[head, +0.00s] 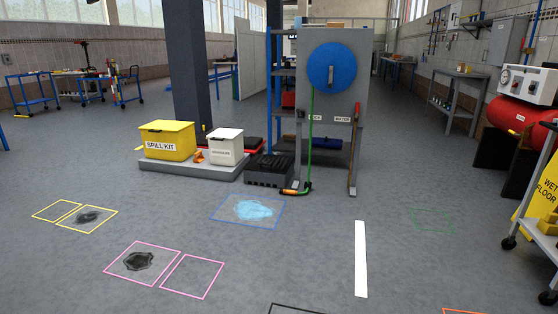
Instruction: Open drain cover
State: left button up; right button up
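I cannot make out a drain cover for certain. A dark patch with a ragged edge (138,261) lies inside the left of two pink floor outlines (204,297). A smaller dark smudge (88,217) lies in the right one of two yellow outlines (56,202). Part of a black outline (297,306) is cut off by the bottom edge, and a faint green outline (431,229) lies at the right. Neither of my grippers is in view.
A light-blue puddle (254,209) lies in a blue outline. Behind it stand a spill kit box (167,140), a dark crate (268,171) and a panel with a blue hose reel (332,68). A trolley (527,236) stands at right. The floor in front is mostly clear.

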aim_at(270, 160)
jog(key=i+u, duration=0.2)
jog(key=i, duration=2.35)
